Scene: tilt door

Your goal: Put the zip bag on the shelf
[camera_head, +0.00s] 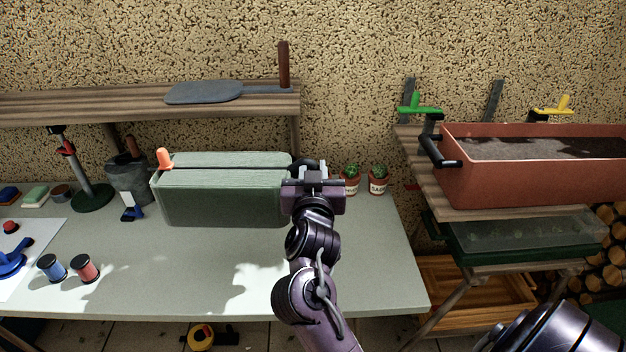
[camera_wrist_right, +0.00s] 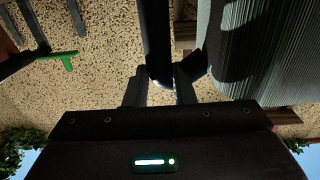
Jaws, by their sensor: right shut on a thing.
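The zip bag (camera_head: 225,197) is a long grey-green bag with an orange tab (camera_head: 164,158) at its left end. It is level over the back of the table; whether it touches the tabletop is unclear. My right gripper (camera_head: 316,172) is at the bag's right end, shut on its dark handle. The right wrist view shows the gripper's fingers (camera_wrist_right: 160,88) around the dark handle (camera_wrist_right: 157,35), beside the bag's ribbed side (camera_wrist_right: 255,50). The wooden shelf (camera_head: 140,106) is above and behind the bag. My left gripper is not in view.
A grey trowel (camera_head: 205,92) with a brown handle lies on the shelf's right part. Two potted cacti (camera_head: 378,181) stand right of the gripper. Spools (camera_head: 85,268) and a dark pot (camera_head: 128,180) are at left. A red planter (camera_head: 535,185) stands at right.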

